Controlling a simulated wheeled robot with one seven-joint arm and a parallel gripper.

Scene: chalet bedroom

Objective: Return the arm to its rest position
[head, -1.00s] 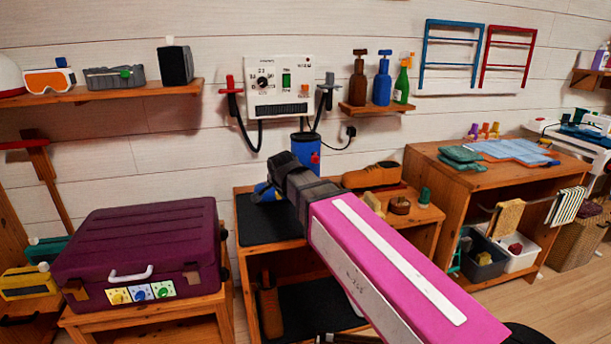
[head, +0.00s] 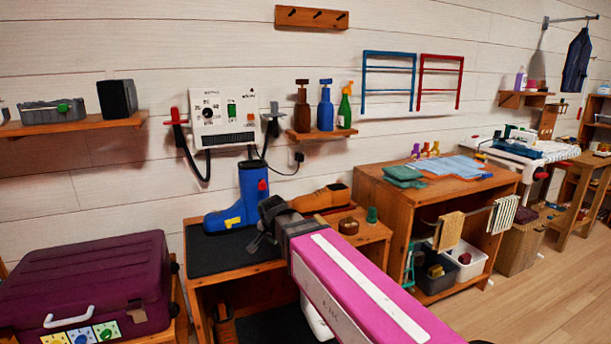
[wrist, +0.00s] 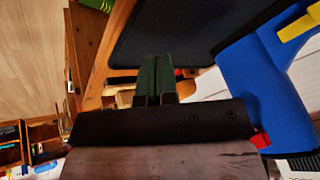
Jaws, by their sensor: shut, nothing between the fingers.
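My arm, with a magenta link, reaches up from the bottom of the head view. My gripper (head: 266,212) is at its far end, in front of the wooden boot bench and just right of the blue boot (head: 250,190). In the wrist view my gripper (wrist: 155,65) shows two dark green fingers pressed together, with nothing between them. The blue boot (wrist: 265,85) stands to the right of the fingers there. The dark mat (wrist: 175,30) lies beyond the fingertips. Part of the bench is hidden behind my arm.
A purple suitcase (head: 85,285) sits at lower left. A brown shoe (head: 320,198) lies on the bench right of my gripper. A wall dryer unit (head: 224,115) and a bottle shelf (head: 322,134) are behind. A wooden table (head: 430,200) stands right; open floor (head: 550,290) lies at lower right.

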